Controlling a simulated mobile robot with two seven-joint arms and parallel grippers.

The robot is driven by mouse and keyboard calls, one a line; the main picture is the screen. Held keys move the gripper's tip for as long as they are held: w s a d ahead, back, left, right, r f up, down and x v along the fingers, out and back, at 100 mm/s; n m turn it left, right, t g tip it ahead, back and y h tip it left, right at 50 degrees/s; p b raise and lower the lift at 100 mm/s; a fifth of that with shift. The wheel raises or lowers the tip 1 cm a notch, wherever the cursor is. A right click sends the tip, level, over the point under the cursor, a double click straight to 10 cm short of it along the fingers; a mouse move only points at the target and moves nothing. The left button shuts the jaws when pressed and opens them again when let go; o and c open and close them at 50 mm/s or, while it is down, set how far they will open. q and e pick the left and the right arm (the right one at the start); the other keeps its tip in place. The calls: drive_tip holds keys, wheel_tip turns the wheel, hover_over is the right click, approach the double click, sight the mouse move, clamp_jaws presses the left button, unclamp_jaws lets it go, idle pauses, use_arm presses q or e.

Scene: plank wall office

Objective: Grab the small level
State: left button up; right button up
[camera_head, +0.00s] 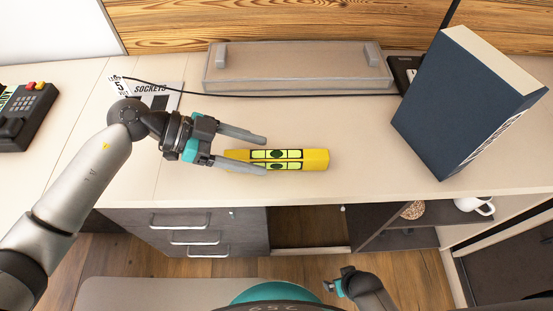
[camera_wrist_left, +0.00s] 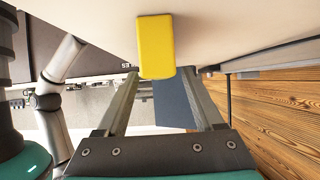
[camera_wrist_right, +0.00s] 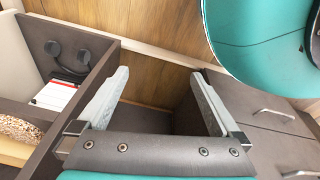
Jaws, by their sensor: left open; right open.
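The small level (camera_head: 312,159) is yellow with green vials and lies on the desk near its front edge, in the middle of the head view. My left gripper (camera_head: 266,155) is open at the level's left end, its near finger overlapping that end in the head view. In the left wrist view the yellow end face of the level (camera_wrist_left: 156,46) shows ahead, between the two finger lines. Contact cannot be told. My right gripper (camera_wrist_right: 158,85) is open and empty, low in front of the desk, and shows partly in the head view (camera_head: 334,285).
A large dark blue book (camera_head: 440,110) stands right of the level. A grey tray (camera_head: 300,85) lies behind it, with a black cable in front. A SOCKETS panel (camera_head: 165,97) and a phone (camera_head: 25,115) are to the left. Drawers (camera_head: 190,232) and open shelves lie below the desk.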

sight(277, 159)
use_arm(q)
drive_tip(key=shift+b+x, duration=0.8)
drive_tip(key=shift+x, duration=1.35)
drive_tip(key=shift+d+f, duration=0.2)
drive_tip(key=shift+d, duration=0.2)
use_arm(e)
drive_tip(key=shift+w+a+r, duration=0.5)
drive_tip(key=shift+w+r, duration=0.05)
drive_tip(key=shift+r, duration=0.25)
drive_tip(key=shift+w+a+r, duration=0.45)
drive_tip(key=shift+w+r, duration=0.1)
drive_tip(key=shift+r, duration=0.2)
use_arm(q)
clamp_jaws()
